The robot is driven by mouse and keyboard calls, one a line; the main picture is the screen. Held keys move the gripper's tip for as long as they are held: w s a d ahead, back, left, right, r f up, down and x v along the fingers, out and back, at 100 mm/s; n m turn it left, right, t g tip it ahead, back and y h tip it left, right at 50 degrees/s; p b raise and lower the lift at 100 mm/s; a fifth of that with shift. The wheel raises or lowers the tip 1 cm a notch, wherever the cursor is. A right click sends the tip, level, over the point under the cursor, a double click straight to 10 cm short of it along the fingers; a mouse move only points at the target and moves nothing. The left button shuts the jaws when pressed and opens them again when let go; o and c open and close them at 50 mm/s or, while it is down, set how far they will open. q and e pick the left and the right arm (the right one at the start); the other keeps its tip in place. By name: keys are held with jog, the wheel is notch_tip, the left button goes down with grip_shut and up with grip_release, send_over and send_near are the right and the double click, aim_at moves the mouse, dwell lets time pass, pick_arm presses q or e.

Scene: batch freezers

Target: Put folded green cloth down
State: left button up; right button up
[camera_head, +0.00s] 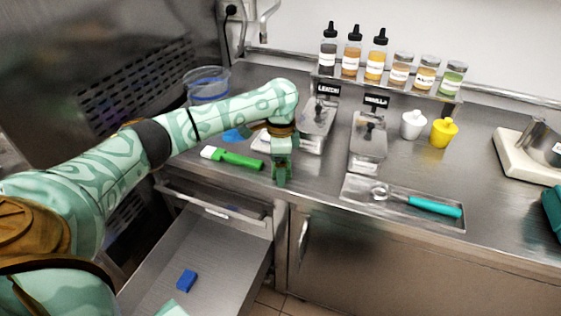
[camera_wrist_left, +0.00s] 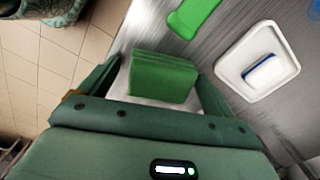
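The folded green cloth (camera_wrist_left: 163,77) lies between the two fingers of my left gripper (camera_wrist_left: 158,82), its stacked folds showing. A narrow strip of grey surface shows between the cloth and the left-hand finger. On the other side the finger is close to the cloth, and I cannot tell if it touches. In the head view my left gripper (camera_head: 281,178) points down at the front edge of the steel counter (camera_head: 318,172). There I cannot make out the cloth apart from the fingers.
A bright green tool (camera_head: 238,158) lies left of the gripper. A white tray (camera_wrist_left: 229,68) holds a blue-striped block. An open drawer (camera_head: 200,262) with a blue block (camera_head: 187,280) sits below. A metal tray (camera_head: 360,190) with a teal-handled scoop (camera_head: 433,207) is to the right.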

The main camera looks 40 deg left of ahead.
pick_arm(q)
jog(key=shift+r, duration=0.4)
notch_tip(320, 180, up, 12)
jog(key=p, duration=0.6)
jog(key=shift+f, duration=0.25)
